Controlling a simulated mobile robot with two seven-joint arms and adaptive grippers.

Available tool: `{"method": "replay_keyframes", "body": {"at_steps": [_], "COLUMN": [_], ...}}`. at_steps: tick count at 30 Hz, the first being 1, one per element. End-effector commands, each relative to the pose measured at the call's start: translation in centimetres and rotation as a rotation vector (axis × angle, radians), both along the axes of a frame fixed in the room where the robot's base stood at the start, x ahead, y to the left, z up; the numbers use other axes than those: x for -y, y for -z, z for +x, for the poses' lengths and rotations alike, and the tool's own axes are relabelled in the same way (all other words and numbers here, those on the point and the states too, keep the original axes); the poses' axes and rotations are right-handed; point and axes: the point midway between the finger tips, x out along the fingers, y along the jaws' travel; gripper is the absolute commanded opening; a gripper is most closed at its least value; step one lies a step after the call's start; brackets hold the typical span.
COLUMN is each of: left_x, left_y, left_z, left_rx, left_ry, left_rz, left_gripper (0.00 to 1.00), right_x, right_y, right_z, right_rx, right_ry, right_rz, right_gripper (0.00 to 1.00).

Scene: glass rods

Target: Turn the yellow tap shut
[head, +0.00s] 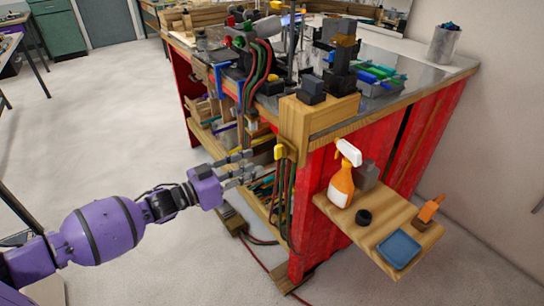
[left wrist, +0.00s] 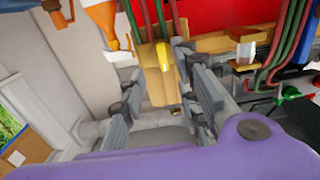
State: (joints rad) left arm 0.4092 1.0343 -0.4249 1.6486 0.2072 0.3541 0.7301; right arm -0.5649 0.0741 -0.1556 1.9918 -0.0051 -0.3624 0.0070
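The yellow tap (head: 280,152) is a small yellow handle on the side of the red bench, at the upper end of the hoses running down. It also shows in the left wrist view (left wrist: 164,57), in front of a wooden part. My left gripper (head: 251,166) is open and empty, a little to the left of the tap in the head view. In the left wrist view its fingers (left wrist: 157,66) stand apart, with the tap in line with the gap beyond them. I see no contact with the tap. My right gripper is not in view.
Red and green hoses (head: 283,200) hang below the tap. A wooden side shelf (head: 400,218) holds an orange spray bottle (head: 342,180), a blue tray (head: 398,250) and a brush (head: 430,208). The bench top (head: 425,75) is crowded.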

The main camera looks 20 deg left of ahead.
Motion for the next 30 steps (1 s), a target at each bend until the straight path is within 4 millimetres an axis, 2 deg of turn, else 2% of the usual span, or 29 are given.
{"method": "replay_keyframes", "body": {"at_steps": [4,16,27,30], "left_x": [0.7,4.2,4.7,4.7], "left_y": [-0.8,-0.7,-0.6,-0.6], "left_z": [1.4,5.9,6.4,6.4], "left_rx": [0.011,0.009,0.007,0.007], "left_ry": [0.009,0.006,0.006,0.006], "left_rz": [-0.004,-0.002,-0.001,-0.001], "left_gripper": [0.30,0.30,0.30,0.18], "right_x": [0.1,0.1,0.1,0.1], "right_y": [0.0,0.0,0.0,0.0], "right_z": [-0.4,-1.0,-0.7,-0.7], "right_rx": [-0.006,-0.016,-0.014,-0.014], "right_ry": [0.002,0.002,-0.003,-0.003], "right_rz": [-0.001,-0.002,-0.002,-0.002], "right_gripper": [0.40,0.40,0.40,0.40]}}
